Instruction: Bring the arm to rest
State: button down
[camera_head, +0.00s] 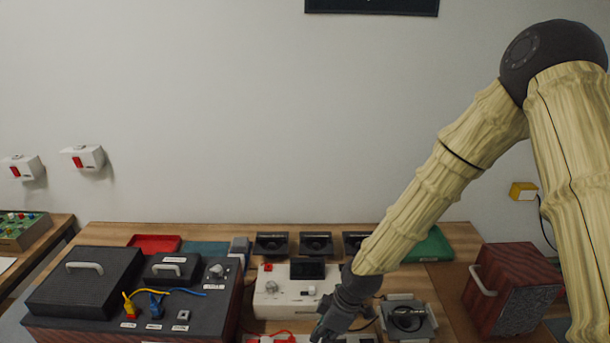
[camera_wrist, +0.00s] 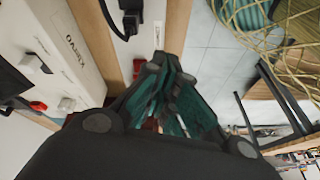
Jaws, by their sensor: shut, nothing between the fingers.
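My arm (camera_head: 430,200) reaches from the upper right down to the left, over the wooden table (camera_head: 110,232). My gripper (camera_head: 322,328) hangs at the table's front, before the white device with a dark screen, at the bottom edge of the head view. In the wrist view, the gripper's dark fingers with green pads (camera_wrist: 178,92) are shut, with nothing held. They point past the table edge toward the pale tiled floor (camera_wrist: 216,50).
A black-topped console (camera_head: 85,280) stands at left, the white device (camera_head: 288,290) in the middle. Several black speaker units (camera_head: 316,243) line the back. A wooden speaker box (camera_head: 512,290) stands at right. Red switches (camera_head: 84,158) are on the wall. Coiled cable (camera_wrist: 245,15) shows in the wrist view.

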jog(key=s+d+f+m+b, duration=0.1)
jog(key=s+d+f+m, duration=0.25)
jog(key=s+f, duration=0.3)
jog(key=s+d+f+m, duration=0.2)
jog(key=s+f+m, duration=0.25)
jog(key=f, duration=0.25)
jog(key=s+d+f+m+h+b, duration=0.1)
jog(key=s+d+f+m+h, duration=0.1)
jog(key=s+d, duration=0.4)
jog(key=s+d+f+m+h, duration=0.2)
jog(key=s+d+f+m, duration=0.3)
jog(key=s, duration=0.5)
jog(key=shift+s+d+f+b, duration=0.15)
jog(key=shift+d+f+b, duration=0.25)
jog(key=shift+d+f, duration=0.55)
jog(key=shift+r, duration=0.1)
